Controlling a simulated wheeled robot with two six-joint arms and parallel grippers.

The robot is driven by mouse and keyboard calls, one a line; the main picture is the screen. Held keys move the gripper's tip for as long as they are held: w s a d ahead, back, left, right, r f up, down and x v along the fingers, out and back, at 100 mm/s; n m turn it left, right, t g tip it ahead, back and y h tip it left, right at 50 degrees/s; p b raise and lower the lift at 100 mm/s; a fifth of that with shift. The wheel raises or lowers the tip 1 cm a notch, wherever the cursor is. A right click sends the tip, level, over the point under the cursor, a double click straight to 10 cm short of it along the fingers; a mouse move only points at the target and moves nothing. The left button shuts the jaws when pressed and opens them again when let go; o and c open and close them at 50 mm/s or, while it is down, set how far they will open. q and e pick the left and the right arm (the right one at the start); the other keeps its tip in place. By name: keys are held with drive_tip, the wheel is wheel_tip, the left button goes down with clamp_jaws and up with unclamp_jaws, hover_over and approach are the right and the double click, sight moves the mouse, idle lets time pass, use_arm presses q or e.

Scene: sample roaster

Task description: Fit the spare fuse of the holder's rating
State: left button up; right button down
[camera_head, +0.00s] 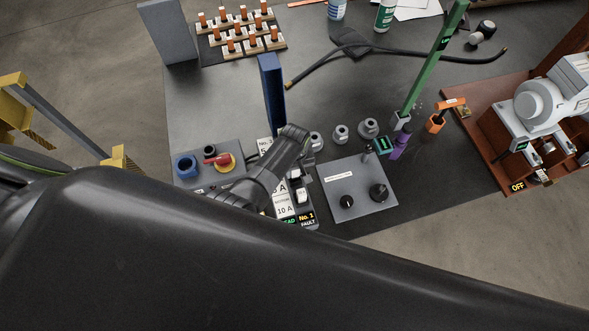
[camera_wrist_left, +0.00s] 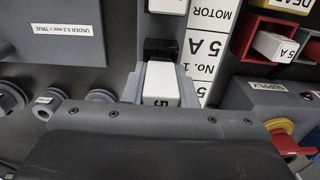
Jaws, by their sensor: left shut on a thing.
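In the left wrist view, my left gripper (camera_wrist_left: 161,88) is shut on a white fuse (camera_wrist_left: 160,80) marked 5, with a finger on either side. A black part (camera_wrist_left: 160,49) lies just beyond the fuse; I cannot tell whether the fuse is seated in anything. Beside it is a label (camera_wrist_left: 208,50) reading No. 1, 5 A, MOTOR, upside down. Another white fuse (camera_wrist_left: 275,45) marked 5 A sits in a red holder (camera_wrist_left: 243,38). My right gripper is not in view.
A red and yellow supply switch (camera_head: 223,160) stands left of the board and a grey box with knobs (camera_head: 358,196) stands right. A tall blue panel (camera_head: 271,92) rises behind. Several grey round parts (camera_head: 341,133) stand nearby.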

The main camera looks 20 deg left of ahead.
use_arm(q)
drive_tip(key=shift+f, duration=0.15)
drive_tip(key=shift+f+b, duration=0.6)
drive_tip(key=shift+f, duration=0.05)
drive_tip(key=shift+r+p, duration=0.9)
drive_tip(key=shift+p, duration=0.1)
drive_tip(key=shift+d+f, duration=0.1)
